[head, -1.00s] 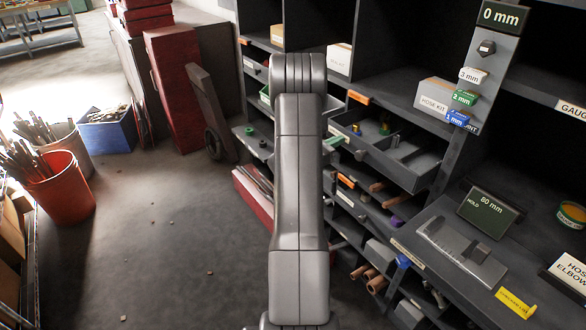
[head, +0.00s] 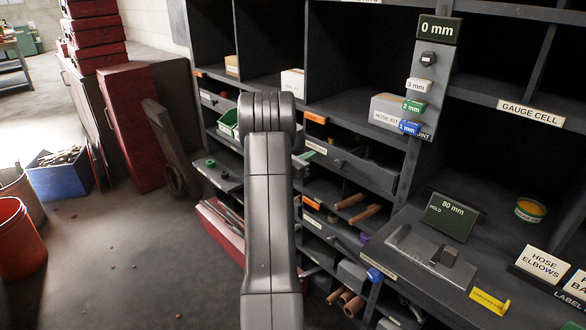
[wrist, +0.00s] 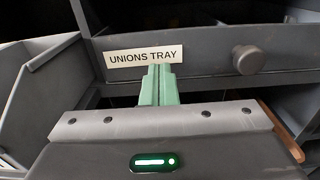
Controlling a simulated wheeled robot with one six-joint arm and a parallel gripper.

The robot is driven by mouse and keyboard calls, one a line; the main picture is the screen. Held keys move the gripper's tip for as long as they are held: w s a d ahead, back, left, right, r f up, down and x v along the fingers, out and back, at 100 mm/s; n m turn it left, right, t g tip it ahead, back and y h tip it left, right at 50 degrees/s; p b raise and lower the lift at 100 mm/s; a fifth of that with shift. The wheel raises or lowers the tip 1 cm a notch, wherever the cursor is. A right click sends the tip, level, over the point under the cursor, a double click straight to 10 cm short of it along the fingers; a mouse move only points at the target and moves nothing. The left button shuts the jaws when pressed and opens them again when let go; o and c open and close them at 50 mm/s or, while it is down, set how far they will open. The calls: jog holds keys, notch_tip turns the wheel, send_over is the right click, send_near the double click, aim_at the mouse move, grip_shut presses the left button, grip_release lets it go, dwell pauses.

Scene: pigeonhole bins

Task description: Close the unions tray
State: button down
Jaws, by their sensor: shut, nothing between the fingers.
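The unions tray (head: 362,172) is a dark grey drawer with a round knob and a pale label, in the rack right of my arm in the head view. In the head view my arm mostly hides the gripper.
Another tray with a green bin (head: 228,122) stands out to the left of my arm. Open cubbies with brown rolls (head: 360,212) lie below. A ledge at right holds an "80 mm" sign (head: 449,217). A red box (head: 222,228) stands low by the rack.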

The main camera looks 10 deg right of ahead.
jog(key=v, duration=1.1)
jog(key=shift+s, duration=0.2)
jog(key=p+x, duration=0.1)
jog(key=x, duration=1.2)
jog(key=shift+w+d+r+p, duration=0.1)
jog(key=shift+w+d+p, duration=0.1)
jog(key=shift+p, duration=0.1)
jog(key=shift+w+a, duration=0.15)
jog(key=shift+p+v, duration=0.35)
jog(key=shift+v, duration=0.55)
jog(key=shift+s, duration=0.2)
